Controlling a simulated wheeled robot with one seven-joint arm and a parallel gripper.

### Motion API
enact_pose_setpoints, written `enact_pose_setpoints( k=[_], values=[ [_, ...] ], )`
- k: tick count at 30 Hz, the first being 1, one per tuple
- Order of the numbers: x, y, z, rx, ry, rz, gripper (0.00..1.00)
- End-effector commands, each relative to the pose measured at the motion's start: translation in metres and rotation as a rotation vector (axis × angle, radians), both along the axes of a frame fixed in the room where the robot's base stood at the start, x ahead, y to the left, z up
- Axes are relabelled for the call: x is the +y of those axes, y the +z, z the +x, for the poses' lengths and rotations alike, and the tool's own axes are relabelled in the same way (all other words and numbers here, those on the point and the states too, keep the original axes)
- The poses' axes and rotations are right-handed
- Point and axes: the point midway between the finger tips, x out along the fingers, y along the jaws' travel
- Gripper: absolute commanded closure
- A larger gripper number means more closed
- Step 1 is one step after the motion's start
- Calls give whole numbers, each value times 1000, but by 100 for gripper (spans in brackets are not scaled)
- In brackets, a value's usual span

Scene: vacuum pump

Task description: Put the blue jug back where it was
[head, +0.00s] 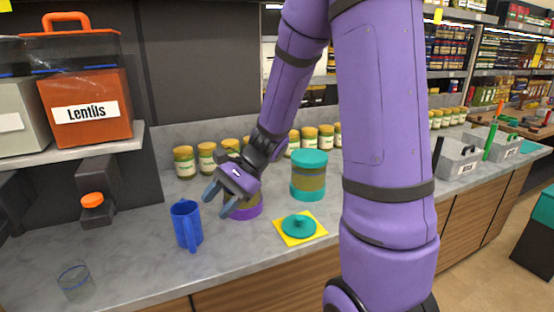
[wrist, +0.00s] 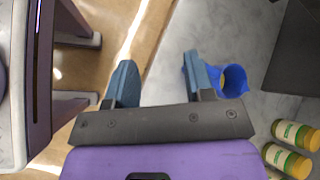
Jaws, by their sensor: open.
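The blue jug (head: 187,226) stands upright on the grey counter, left of centre in the head view, its handle towards the front. My gripper (head: 217,202) is open and empty, just right of the jug at about the height of its rim. In the wrist view my gripper (wrist: 162,82) has its two fingers wide apart with only floor and counter edge between them. The jug (wrist: 235,80) shows there beyond and right of the right finger, which partly hides its handle side. I cannot tell whether that finger touches it.
A purple container (head: 247,210) sits behind my gripper. A teal-lidded canister (head: 309,176) and a teal lid on a yellow mat (head: 316,238) are to the right. A clear glass (head: 76,282) is at the front left. Jars (head: 184,162) line the wall. Counter between glass and jug is clear.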

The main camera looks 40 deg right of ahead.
Motion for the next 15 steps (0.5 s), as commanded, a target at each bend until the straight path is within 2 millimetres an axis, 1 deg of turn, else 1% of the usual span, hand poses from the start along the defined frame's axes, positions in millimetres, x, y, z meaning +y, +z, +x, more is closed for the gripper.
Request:
enact_pose_setpoints(
  k=[1, 6, 10, 15],
  values=[
    [5, 13, -9, -45, 59, -50, 52],
    [12, 45, -42, -177, 256, -222, 52],
    [13, 67, -67, -282, 396, -360, 52],
    [9, 94, -98, -421, 564, -545, 52]
  ],
)
